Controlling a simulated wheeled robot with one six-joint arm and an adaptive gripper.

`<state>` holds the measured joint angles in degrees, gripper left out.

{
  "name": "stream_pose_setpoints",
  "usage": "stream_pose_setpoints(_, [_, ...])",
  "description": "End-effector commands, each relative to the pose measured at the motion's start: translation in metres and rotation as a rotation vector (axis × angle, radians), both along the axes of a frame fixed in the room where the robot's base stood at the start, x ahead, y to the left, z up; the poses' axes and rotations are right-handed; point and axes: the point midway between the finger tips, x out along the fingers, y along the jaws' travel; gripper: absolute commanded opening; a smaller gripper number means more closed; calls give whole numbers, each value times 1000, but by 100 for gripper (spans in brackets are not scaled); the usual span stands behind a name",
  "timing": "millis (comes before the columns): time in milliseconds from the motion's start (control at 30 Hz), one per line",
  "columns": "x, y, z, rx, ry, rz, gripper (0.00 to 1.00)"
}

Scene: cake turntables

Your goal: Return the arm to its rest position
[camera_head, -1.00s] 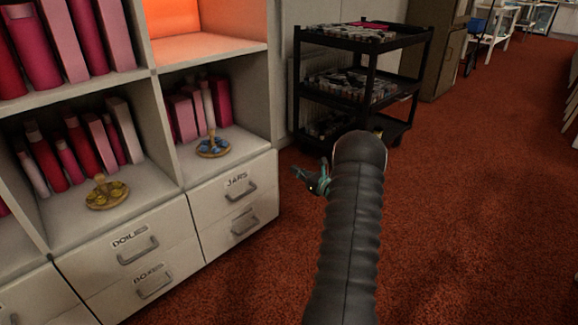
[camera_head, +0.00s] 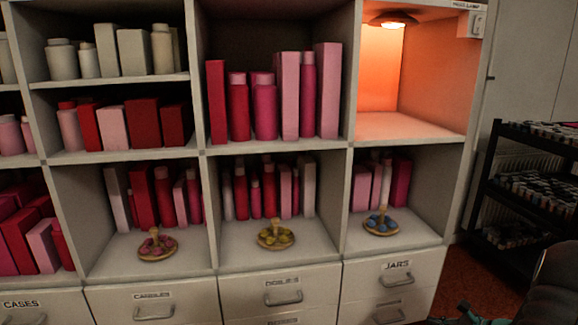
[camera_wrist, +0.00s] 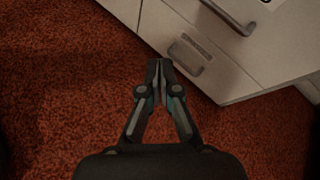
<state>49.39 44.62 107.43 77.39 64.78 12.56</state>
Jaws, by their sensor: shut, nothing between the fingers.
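My gripper (camera_wrist: 159,68) points down over the red carpet in the wrist view, its fingertips together and nothing between them. It is close to the drawer fronts in that picture, apart from them as far as I can tell. In the head view only part of my gripper (camera_head: 467,315) shows at the bottom right edge, below the drawers marked JARS. My dark arm is cut off at the right edge there. Three small wooden turntables stand in the shelf's lower row: one with pink pieces (camera_head: 157,246), one with yellow pieces (camera_head: 276,235), one with blue pieces (camera_head: 381,222).
The white shelf unit (camera_head: 348,190) holds several red and pink boxes and bottles, with labelled drawers below. An orange-lit compartment (camera_head: 410,124) at the top right is empty under a lamp (camera_head: 393,19). A black cart (camera_head: 484,190) stands at the right. Red carpet (camera_wrist: 60,100) is open beside the drawers.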

Motion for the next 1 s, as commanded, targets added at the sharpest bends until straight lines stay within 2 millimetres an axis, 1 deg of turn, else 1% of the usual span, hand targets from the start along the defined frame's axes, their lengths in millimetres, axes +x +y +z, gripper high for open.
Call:
stream_pose_setpoints(33, [-10,20,16,-65,11,91,0])
stream_pose_setpoints(100, [-26,44,30,-152,28,216,0])
stream_pose_setpoints(200, [-48,74,52,-273,40,385,0])
stream_pose_setpoints(300, [-70,100,73,-391,43,545,0])
stream_pose_setpoints(400, [-92,121,95,-506,41,692,0])
stream_pose_setpoints(500, [-113,139,116,-622,32,831,0])
stream_pose_setpoints(700, [-151,167,158,-848,1,1082,0])
stream_pose_setpoints(1000, [-200,198,218,-1179,-74,1376,0])
